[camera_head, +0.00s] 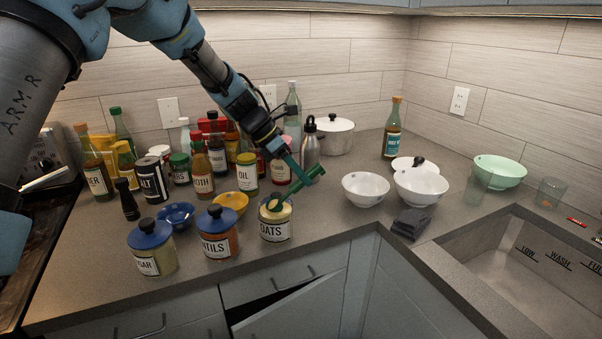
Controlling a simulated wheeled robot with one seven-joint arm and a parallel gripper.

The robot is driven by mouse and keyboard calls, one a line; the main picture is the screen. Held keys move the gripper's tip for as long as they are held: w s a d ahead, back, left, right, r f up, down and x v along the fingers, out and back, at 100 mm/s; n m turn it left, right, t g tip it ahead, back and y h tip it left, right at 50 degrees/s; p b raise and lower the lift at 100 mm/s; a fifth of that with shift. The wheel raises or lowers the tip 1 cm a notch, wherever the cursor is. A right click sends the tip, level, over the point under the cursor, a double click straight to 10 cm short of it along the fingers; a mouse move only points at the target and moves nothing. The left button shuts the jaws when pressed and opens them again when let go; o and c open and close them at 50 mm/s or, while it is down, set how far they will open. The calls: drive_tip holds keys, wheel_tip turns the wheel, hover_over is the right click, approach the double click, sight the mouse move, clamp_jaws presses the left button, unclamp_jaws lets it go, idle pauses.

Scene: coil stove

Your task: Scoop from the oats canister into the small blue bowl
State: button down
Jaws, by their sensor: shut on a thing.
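The oats canister (275,232), a clear jar labelled "OATS", stands near the counter's front edge with no lid on it. My gripper (299,178) comes down from the upper left and is shut on a green scoop (311,177). The scoop is tilted, handle up to the right, with its lower end at the canister's mouth. I cannot tell how deep it reaches or whether it holds oats. The small blue bowl (177,216) sits to the left, behind the jars with blue lids. Its inside looks empty.
Two jars with blue lids, a lentils jar (218,240) and another (153,255), stand left of the canister. A yellow bowl (231,203) lies between canister and blue bowl. Bottles crowd behind. White bowls (365,190) stand right. A drawer (285,306) below is ajar.

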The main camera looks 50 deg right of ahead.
sight(311, 168)
drive_tip(key=shift+f+b, duration=1.1)
drive_tip(key=shift+f, duration=0.3)
drive_tip(key=shift+s+d, duration=0.25)
drive_tip(key=shift+d, duration=0.35)
drive_tip(key=shift+w+a+b, duration=0.25)
drive_tip(key=shift+a+b, duration=0.35)
drive_tip(key=shift+b, duration=0.15)
wheel_tip(311, 168, up, 5)
drive_tip(key=p, duration=0.5)
drive_tip(key=shift+r, duration=0.1)
drive_tip(key=shift+s+d+y+p, duration=0.25)
drive_tip(key=shift+d+y+p, duration=0.2)
drive_tip(key=shift+y+p, duration=0.2)
drive_tip(key=shift+s+d+t+y, duration=0.2)
drive_tip(key=shift+d+t+y, duration=0.35)
drive_tip(key=shift+y, duration=0.2)
drive_tip(key=shift+d+r+n+t+y, duration=0.25)
drive_tip(key=shift+r+t+y, duration=0.3)
drive_tip(key=shift+y, duration=0.55)
drive_tip(key=shift+r, duration=0.1)
